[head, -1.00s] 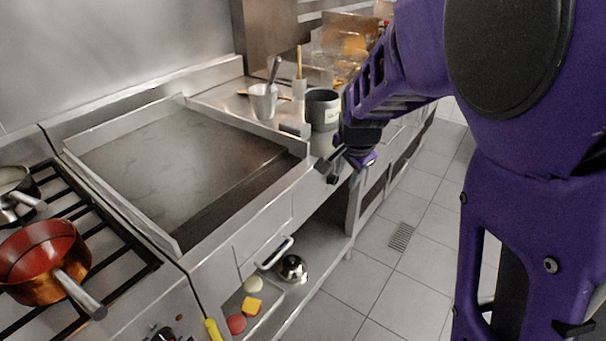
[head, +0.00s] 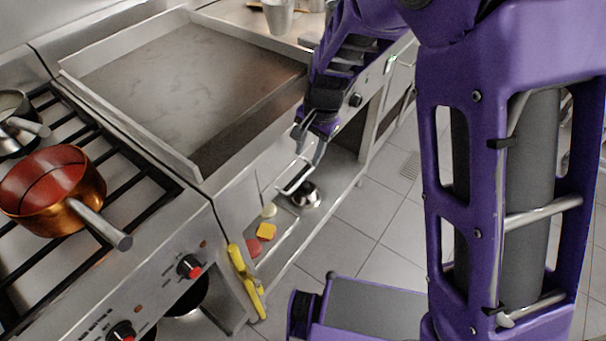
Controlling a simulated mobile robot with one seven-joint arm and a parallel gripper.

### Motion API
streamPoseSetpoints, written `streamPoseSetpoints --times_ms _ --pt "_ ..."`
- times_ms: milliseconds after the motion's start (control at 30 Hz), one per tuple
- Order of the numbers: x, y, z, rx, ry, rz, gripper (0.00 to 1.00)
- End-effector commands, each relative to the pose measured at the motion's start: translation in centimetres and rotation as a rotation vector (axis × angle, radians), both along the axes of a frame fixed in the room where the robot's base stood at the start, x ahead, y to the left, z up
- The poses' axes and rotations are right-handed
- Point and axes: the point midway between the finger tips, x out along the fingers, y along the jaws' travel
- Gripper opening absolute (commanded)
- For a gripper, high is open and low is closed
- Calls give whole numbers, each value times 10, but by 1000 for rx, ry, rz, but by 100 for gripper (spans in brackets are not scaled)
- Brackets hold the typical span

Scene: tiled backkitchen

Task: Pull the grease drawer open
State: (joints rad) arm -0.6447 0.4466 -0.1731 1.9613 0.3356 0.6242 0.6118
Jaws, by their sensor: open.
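The grease drawer has a steel front (head: 270,169) set in the panel below the griddle, and it looks shut. Its pale bar handle (head: 295,182) stands out from the front, above the open lower shelf. My gripper (head: 309,150) is open and points down at the handle's upper right end. The fingers overlap that end in the picture, and I cannot tell whether they touch it or straddle it. Part of the drawer front is hidden behind my gripper.
The flat griddle (head: 180,84) lies above the drawer. A stove with a copper pan (head: 58,192) is at the left. Yellow tongs (head: 246,281) hang at the cabinet's front edge. A shiny metal dome (head: 306,196) sits on the lower shelf. Tiled floor (head: 375,226) is clear in front.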

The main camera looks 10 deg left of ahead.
Motion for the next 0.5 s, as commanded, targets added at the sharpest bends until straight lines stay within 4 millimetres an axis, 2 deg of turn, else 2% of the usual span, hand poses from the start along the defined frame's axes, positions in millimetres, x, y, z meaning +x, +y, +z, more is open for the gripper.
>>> streamPoseSetpoints --times_ms 33,200,400,500 --pt "0 1 -15 -2 3 -1 42" --pt "3 8 -51 -2 2 0 42" --pt "6 13 -82 -1 -1 0 42" --pt "6 15 -91 0 -1 -1 42"
